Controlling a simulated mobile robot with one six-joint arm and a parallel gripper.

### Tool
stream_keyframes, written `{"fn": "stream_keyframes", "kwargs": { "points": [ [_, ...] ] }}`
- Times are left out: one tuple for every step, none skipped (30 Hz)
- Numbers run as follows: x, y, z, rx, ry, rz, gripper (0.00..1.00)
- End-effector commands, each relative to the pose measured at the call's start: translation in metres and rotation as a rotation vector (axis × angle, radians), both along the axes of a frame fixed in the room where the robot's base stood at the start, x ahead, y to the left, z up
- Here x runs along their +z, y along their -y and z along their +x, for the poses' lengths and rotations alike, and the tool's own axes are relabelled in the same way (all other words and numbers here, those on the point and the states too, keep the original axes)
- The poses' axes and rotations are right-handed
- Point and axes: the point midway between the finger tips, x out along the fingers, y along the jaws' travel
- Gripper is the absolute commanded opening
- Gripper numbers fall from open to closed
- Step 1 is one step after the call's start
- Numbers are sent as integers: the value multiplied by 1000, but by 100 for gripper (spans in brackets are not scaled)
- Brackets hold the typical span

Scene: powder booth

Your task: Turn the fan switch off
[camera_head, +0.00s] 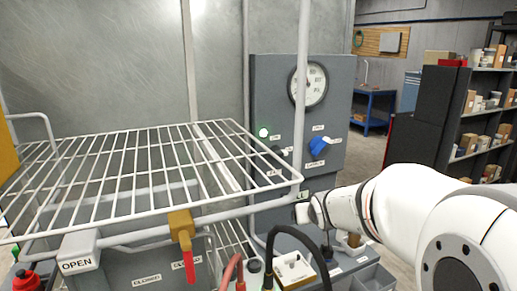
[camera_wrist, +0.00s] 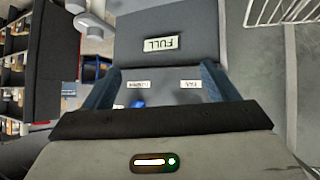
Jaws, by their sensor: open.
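A grey control panel (camera_head: 267,85) stands beyond the wire rack. It carries a lit green lamp (camera_head: 263,132), a small dark knob (camera_head: 277,151) and a blue rotary knob (camera_head: 318,146) turned at a slant. A bit of a blue part (camera_wrist: 138,104) shows there, mostly hidden by the gripper body. In the head view my arm's end is low, below the panel.
A white wire rack (camera_head: 130,165) fills the left foreground. A yellow valve with a red handle (camera_head: 189,264) hangs at its front bar. A round gauge (camera_head: 308,84) tops the panel. Hoses and a white box (camera_head: 293,268) lie below. Dark shelves (camera_head: 437,110) stand right.

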Motion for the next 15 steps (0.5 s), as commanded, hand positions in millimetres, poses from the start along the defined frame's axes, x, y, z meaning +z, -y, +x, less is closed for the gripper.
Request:
{"fn": "stream_keyframes", "kwargs": {
  "points": [
    [13, 4, 32, 17, 80, -1, 80],
    [19, 2, 49, 43, 131, 9, 80],
    [27, 2, 70, 73, 199, 18, 80],
    [32, 1, 85, 94, 248, 25, 80],
    [37, 0, 98, 118, 295, 32, 80],
    [43, -2, 115, 150, 355, 47, 80],
    [47, -3, 125, 174, 396, 58, 80],
    [50, -5, 135, 198, 435, 71, 80],
    [54, -8, 145, 229, 482, 87, 80],
    [56, -10, 152, 252, 513, 100, 80],
    [58, -12, 157, 273, 540, 113, 80],
    [59, -14, 163, 298, 572, 129, 80],
    [61, -15, 167, 314, 593, 139, 80],
    [61, -17, 169, 330, 610, 148, 80],
    [62, -18, 172, 346, 629, 160, 80]
  ]
}}
